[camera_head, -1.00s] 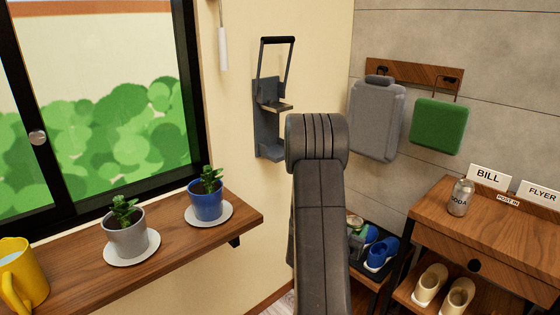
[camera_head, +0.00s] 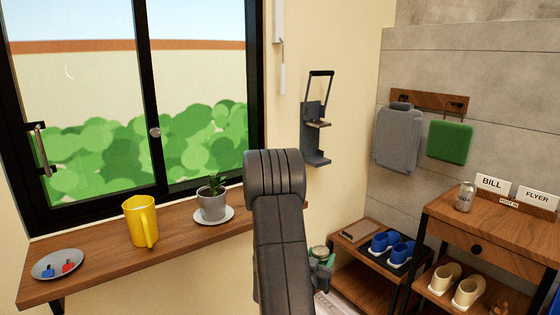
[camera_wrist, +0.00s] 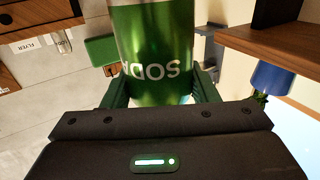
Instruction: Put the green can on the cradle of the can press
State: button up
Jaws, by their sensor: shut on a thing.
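The green can (camera_wrist: 152,35), marked SODA, fills the top middle of the wrist view, upside down there. My gripper (camera_wrist: 160,88) is shut on it, with a finger on each side. In the head view the can (camera_head: 319,252) shows small behind my arm, and my gripper (camera_head: 322,275) is partly hidden. The dark grey can press (camera_head: 312,130) is fixed to the wall right of the window, its handle raised. Its cradle area (camera_head: 317,160) at the bottom looks empty. The can is below the press and apart from it.
A window shelf (camera_head: 110,262) holds a yellow mug (camera_head: 141,222), a grey plant pot (camera_head: 212,206) and a plate (camera_head: 58,264). A shoe rack (camera_head: 350,245) and a wooden cabinet (camera_head: 480,225) with a silver can (camera_head: 465,197) stand right.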

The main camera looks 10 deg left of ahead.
aim_at(317, 159)
jog(key=u, duration=1.45)
jog(key=l+u, duration=0.25)
jog(key=l, duration=0.5)
jog(key=k+l+u, duration=0.25)
jog(key=l, duration=0.45)
jog(key=i, duration=0.1)
